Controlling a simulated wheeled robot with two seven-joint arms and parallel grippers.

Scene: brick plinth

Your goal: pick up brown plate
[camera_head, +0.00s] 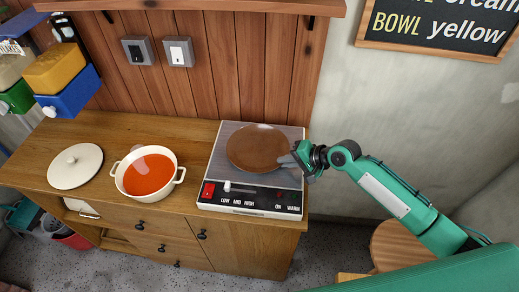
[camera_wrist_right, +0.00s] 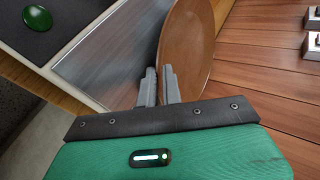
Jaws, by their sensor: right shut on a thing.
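The brown plate (camera_head: 255,147) is a round disc over the grey top of the warming unit in the head view. In the right wrist view the plate (camera_wrist_right: 188,45) shows its face at a steep angle. My right gripper (camera_head: 300,160) reaches in from the right and is at the plate's right edge. In the right wrist view its two grey fingers (camera_wrist_right: 159,88) are shut on the plate's rim. I cannot tell whether the plate still touches the warming unit. My left gripper is not in view.
The warming unit (camera_head: 250,207) stands at the right end of the wooden cabinet (camera_head: 100,200). To its left are a cream pot of orange soup (camera_head: 148,175) and a white lid (camera_head: 75,166). A wood-plank wall (camera_head: 240,70) with two switches rises behind.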

